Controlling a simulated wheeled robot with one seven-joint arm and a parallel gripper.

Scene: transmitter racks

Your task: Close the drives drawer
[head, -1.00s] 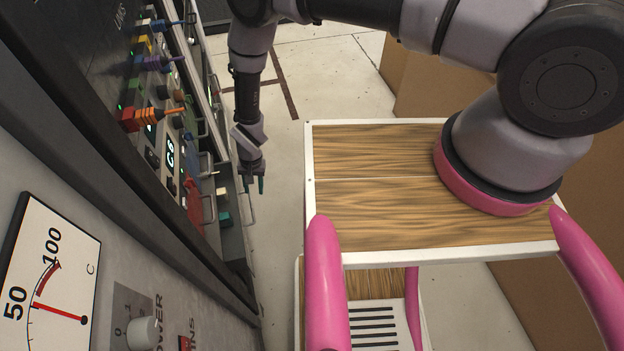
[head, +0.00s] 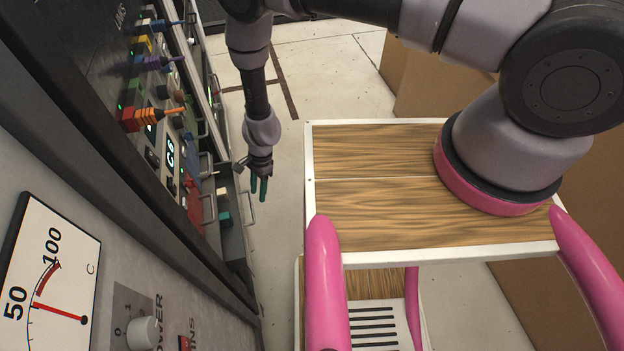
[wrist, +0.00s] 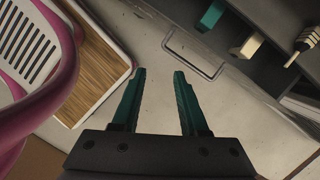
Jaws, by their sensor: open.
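An open drawer (head: 234,238) sticks out of the rack at the left in the head view; I cannot read a label on it. In the wrist view its grey front (wrist: 235,78) carries a wire handle (wrist: 188,55). A teal block (wrist: 210,16), a cream block (wrist: 248,45) and a striped plug (wrist: 306,42) lie inside. My gripper (head: 259,189) is open and empty, fingers pointing down, just outside the drawer front near its handle. In the wrist view the teal fingertips (wrist: 160,73) are apart, with nothing between them; I see no clear contact with the handle.
The rack (head: 150,110) with coloured plugs and more handles stands along the left. My wood-topped base fills the middle right. Cardboard boxes (head: 430,85) stand behind at the right. Pale floor (head: 285,150) is free between rack and base.

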